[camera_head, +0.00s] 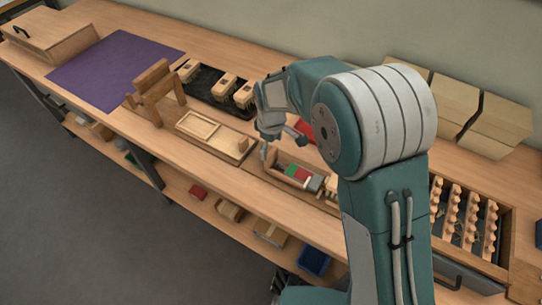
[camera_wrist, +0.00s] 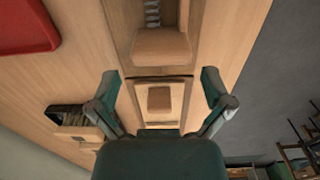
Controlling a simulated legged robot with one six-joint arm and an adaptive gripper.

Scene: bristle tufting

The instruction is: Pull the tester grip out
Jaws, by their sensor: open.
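The tester grip (camera_wrist: 160,46) is a light wooden block at the near end of a wooden channel (camera_wrist: 121,20) in the wrist view. A coiled metal spring (camera_wrist: 152,12) shows behind it. My gripper (camera_wrist: 159,76) is open and empty, its fingers spread wider than the grip. The grip appears just beyond the fingertips; contact is not visible. In the head view my gripper (camera_head: 264,148) is at the left end of the tester (camera_head: 283,179), which holds green, red and grey pieces. My arm hides part of the tester there.
A wooden tray (camera_head: 197,126) with an upright small block (camera_head: 241,144) lies left of the tester. A black rack (camera_head: 206,83) of brush blocks and a wooden stand (camera_head: 154,88) are farther left. A red bin (camera_wrist: 25,25) is behind. The purple mat (camera_head: 115,70) is bare.

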